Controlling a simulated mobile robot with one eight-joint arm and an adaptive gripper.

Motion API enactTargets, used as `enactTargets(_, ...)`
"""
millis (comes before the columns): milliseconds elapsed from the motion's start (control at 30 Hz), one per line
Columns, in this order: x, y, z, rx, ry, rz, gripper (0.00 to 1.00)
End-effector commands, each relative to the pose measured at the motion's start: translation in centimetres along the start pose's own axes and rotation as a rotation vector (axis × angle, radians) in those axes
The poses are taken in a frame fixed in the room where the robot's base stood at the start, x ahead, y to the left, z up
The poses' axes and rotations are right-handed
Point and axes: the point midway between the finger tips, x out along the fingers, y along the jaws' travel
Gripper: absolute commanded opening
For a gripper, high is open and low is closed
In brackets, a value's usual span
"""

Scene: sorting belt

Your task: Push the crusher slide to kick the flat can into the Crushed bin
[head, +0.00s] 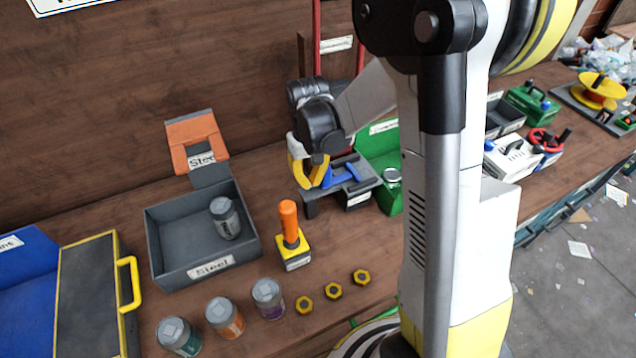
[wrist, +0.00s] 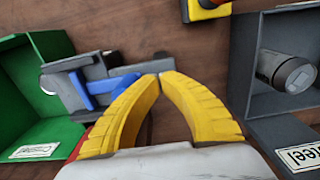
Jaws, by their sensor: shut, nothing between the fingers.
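The crusher (head: 358,190) is a dark grey block with a blue slide (head: 340,176) on the table; in the wrist view the blue slide (wrist: 92,92) lies left of my fingers. My gripper (head: 318,183) is shut and empty, at the left end of the crusher. In the wrist view its yellow fingertips (wrist: 160,75) meet just beside the slide's grey end; I cannot tell whether they touch it. A short silver can (head: 391,177) shows at the green bin's (head: 365,147) near side, beyond the crusher. In the wrist view the can is mostly hidden behind the crusher.
A grey Steel bin (head: 165,276) holding a can (head: 224,217) stands left. An orange-handled yellow block (head: 291,240), several cans and yellow hex nuts (head: 333,291) lie in front. A blue bin (head: 25,270) is far left. Table between Steel bin and crusher is partly clear.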

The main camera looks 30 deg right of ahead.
Motion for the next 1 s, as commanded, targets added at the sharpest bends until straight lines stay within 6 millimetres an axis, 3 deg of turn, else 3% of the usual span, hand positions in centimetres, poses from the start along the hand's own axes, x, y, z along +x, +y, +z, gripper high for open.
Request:
enactTargets(500, 0.0, -5.5, 0.0, -0.002, 0.000, 0.000, 0.00)
enactTargets(767, -0.5, -6.0, 0.0, 0.000, 0.000, 0.000, 0.00)
enactTargets(1000, -3.0, -6.0, 0.0, 0.000, 0.000, 0.000, 0.00)
